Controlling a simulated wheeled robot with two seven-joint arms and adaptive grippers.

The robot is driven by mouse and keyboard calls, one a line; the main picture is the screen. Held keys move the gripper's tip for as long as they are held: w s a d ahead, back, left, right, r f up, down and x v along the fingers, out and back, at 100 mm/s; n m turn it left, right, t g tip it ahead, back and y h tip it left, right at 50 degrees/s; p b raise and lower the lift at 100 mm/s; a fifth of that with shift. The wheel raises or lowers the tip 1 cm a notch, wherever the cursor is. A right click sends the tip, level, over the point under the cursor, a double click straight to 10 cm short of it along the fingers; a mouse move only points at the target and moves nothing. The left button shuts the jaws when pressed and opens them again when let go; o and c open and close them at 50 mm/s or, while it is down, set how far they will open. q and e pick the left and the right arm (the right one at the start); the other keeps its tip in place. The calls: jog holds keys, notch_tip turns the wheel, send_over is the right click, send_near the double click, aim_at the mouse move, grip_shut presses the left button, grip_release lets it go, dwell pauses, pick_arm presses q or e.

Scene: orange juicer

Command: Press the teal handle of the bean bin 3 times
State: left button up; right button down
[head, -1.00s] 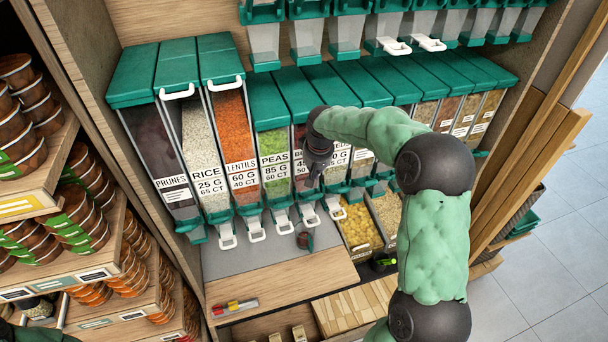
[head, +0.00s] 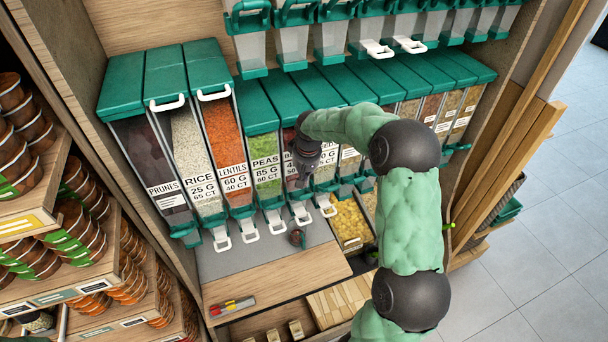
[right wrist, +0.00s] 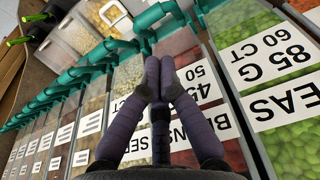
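The bean bin (head: 288,136) is a clear bin with dark red contents, right of the peas bin, partly hidden by my right gripper. In the right wrist view its red contents and partly covered label (right wrist: 190,85) show behind the fingers. A teal handle (right wrist: 158,14) lies just beyond the fingertips at the bin's lower end, apart from them as far as I can tell. My right gripper (head: 299,182) points down at the bin's lower front. Its purple fingers (right wrist: 159,80) are together at the tips with nothing between them. My left gripper is not in view.
Prunes, rice, lentils and peas bins (head: 262,150) stand to the left. White spout levers (head: 249,235) stick out below. A small brown cup (head: 297,238) sits on the grey counter (head: 225,262). An open tray of yellow pieces (head: 348,220) is to the right.

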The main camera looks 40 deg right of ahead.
aim_at(302, 196)
notch_tip(302, 196, down, 8)
jog(key=w+p, duration=0.1)
jog(key=shift+w+d+r, duration=0.25)
dwell(0.4)
